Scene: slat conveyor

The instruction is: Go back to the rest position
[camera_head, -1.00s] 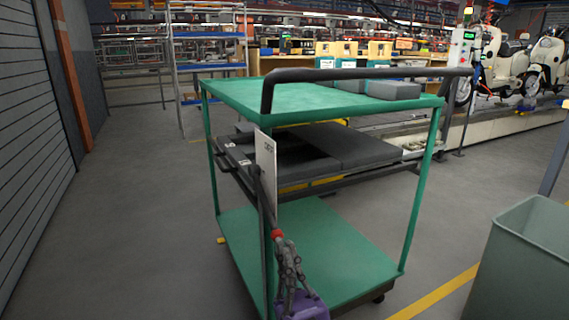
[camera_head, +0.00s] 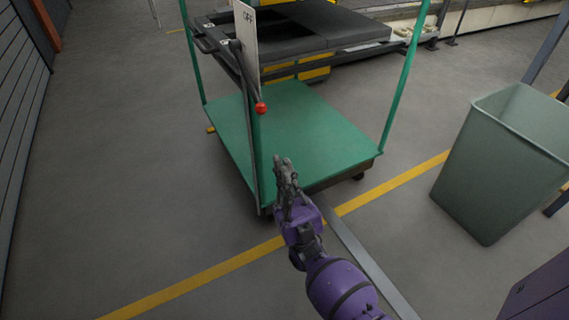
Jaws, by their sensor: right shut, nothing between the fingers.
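My right gripper (camera_head: 284,166) is in the middle of the head view, on a purple arm that comes in from the bottom. Its fingers are shut and hold nothing. They point up the picture, in front of the near edge of a green cart. The red knob (camera_head: 261,108) of a lever on the cart shows above and left of the fingertips, with a gap between them in the picture. My left gripper is not in view.
The cart's green lower shelf (camera_head: 310,130) is bare. A grey-green bin (camera_head: 505,160) stands at the right. The floor at the left and bottom left is clear.

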